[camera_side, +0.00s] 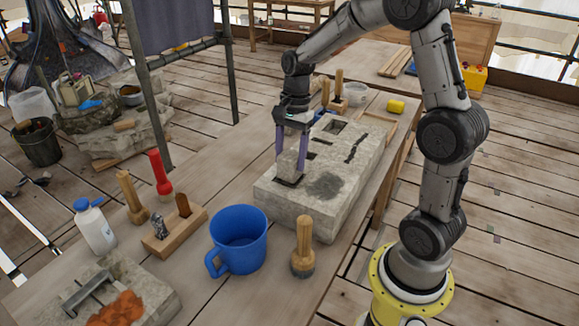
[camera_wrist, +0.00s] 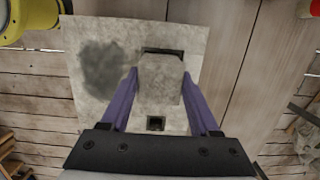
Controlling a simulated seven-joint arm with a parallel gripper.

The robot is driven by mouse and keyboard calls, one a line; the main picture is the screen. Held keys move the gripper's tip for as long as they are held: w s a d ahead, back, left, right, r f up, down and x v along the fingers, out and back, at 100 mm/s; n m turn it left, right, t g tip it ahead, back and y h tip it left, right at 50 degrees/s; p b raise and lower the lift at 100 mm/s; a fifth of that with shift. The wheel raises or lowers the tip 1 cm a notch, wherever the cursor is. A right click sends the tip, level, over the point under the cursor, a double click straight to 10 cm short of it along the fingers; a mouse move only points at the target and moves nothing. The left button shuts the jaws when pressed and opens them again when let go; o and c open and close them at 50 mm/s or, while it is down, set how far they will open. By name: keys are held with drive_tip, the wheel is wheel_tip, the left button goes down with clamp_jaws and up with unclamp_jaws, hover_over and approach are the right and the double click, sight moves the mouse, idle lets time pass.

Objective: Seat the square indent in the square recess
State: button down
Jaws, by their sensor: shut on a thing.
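My gripper (camera_wrist: 160,88) has purple fingers, one on each side of a pale grey stone piece (camera_wrist: 160,72), and is shut on it. In the side view my gripper (camera_side: 291,165) points down over the near left end of the stone block (camera_side: 345,196). The held piece (camera_side: 289,160) is upright over a dark recess (camera_side: 288,181) in the block's top. In the wrist view a dark edge of this recess (camera_wrist: 164,51) shows beyond the piece; the piece hides the rest. I cannot tell whether its lower end is inside or just above. A smaller square hole (camera_wrist: 156,123) is nearer the gripper.
The block also has another recess (camera_side: 336,127), narrow dark slots and a dark stain (camera_side: 326,185). A blue mug (camera_side: 238,240), a wooden-handled brush (camera_side: 303,250), a wooden tool holder (camera_side: 174,231) and a red-handled tool (camera_side: 159,172) stand left and in front of the block.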

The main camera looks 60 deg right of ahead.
sight(289, 167)
drive_tip(key=shift+w+f, duration=0.2)
drive_tip(key=shift+f, duration=1.5)
drive_tip(key=shift+f, duration=0.1)
drive_tip(key=shift+c, duration=0.6)
unclamp_jaws()
